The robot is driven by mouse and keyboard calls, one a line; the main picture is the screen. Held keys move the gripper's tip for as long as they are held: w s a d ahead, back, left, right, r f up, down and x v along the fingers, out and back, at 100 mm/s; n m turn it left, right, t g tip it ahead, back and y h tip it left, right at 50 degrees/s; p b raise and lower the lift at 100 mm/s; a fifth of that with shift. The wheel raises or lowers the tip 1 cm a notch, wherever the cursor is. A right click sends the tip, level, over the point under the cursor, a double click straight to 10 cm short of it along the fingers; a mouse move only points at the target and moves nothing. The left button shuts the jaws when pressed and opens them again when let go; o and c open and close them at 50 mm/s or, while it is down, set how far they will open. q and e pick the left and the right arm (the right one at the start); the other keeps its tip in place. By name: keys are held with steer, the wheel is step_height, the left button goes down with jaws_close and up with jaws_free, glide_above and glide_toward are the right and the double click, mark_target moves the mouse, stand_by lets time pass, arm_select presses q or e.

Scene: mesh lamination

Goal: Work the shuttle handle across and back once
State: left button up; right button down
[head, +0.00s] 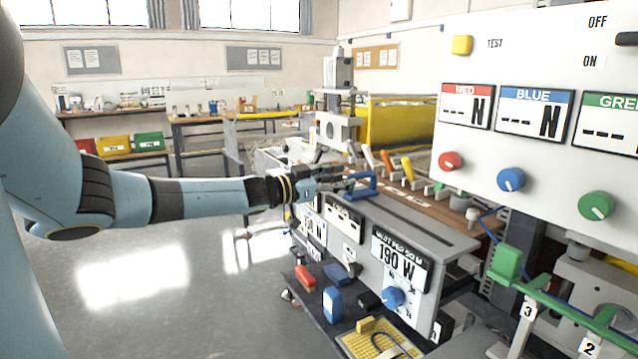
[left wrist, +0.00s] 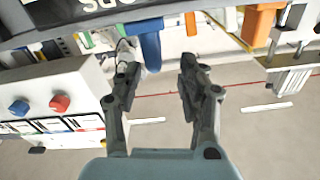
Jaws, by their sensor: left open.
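The blue shuttle handle (head: 364,186) stands on the grey top of the machine in the middle of the head view. My left gripper (head: 338,180) reaches in from the left, its tips close beside the handle; I cannot tell there whether they touch it. In the left wrist view a blue bar (left wrist: 150,48), apparently the handle, shows just beyond the open fingers (left wrist: 157,82), with nothing clasped between them. Part of the handle is hidden behind the gripper in the head view. My right gripper is not in view.
Orange and white levers (head: 408,168) stand behind the handle. A control board (head: 545,110) with red, blue and green knobs rises at right. Open floor (head: 150,280) lies at left.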

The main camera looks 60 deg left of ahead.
arm_select(q)
steer(key=s, duration=0.6)
steer(key=shift+s+a, duration=0.15)
steer(key=shift+a, duration=0.15)
